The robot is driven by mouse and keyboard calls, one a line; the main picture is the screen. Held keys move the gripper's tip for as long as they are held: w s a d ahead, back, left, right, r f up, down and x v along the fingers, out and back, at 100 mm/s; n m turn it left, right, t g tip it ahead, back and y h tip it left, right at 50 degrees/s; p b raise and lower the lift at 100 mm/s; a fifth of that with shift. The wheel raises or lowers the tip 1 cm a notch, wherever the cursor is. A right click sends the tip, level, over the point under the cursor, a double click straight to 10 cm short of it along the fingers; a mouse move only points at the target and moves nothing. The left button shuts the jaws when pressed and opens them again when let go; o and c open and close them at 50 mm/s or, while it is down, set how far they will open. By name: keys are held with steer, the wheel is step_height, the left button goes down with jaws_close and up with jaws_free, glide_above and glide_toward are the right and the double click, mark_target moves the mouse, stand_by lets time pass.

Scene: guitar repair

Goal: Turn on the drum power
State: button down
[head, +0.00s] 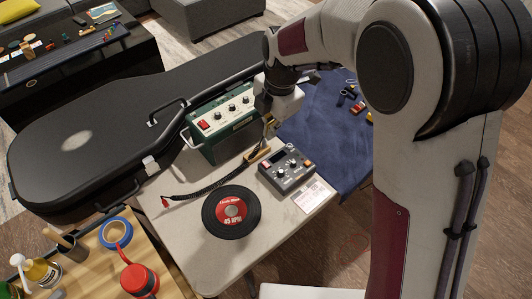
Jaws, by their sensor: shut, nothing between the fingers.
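A small grey device with knobs and a little screen (289,171), which looks like the drum machine, lies on the light table. An orange part shows near its right end and a small red part at its left end. Its power switch is too small to make out. My gripper (270,127) points down just behind the device, apart from it in the picture and to the right of the green box. The fingers are small here and look shut and empty.
A green box with knobs and a red switch (223,122) stands behind left. A black record with a red label (231,211), a dark coiled cable (205,190) and a white card (308,199) lie on the table (265,243). A black guitar case (85,143) borders the left.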

steer(key=shift+f, duration=0.15)
glide_above(267, 165)
steer(key=f, duration=1.1)
steer(key=shift+w+a+f, duration=0.1)
steer(key=shift+a+f, duration=0.1)
steer(key=shift+f, duration=0.1)
steer(key=shift+w+a+f, duration=0.15)
steer(key=shift+f, duration=0.85)
steer(key=shift+w+a+f, duration=0.15)
steer(key=shift+f, duration=0.2)
steer(key=shift+s+d, duration=0.6)
steer(key=shift+s, duration=0.05)
steer(key=shift+r, duration=0.15)
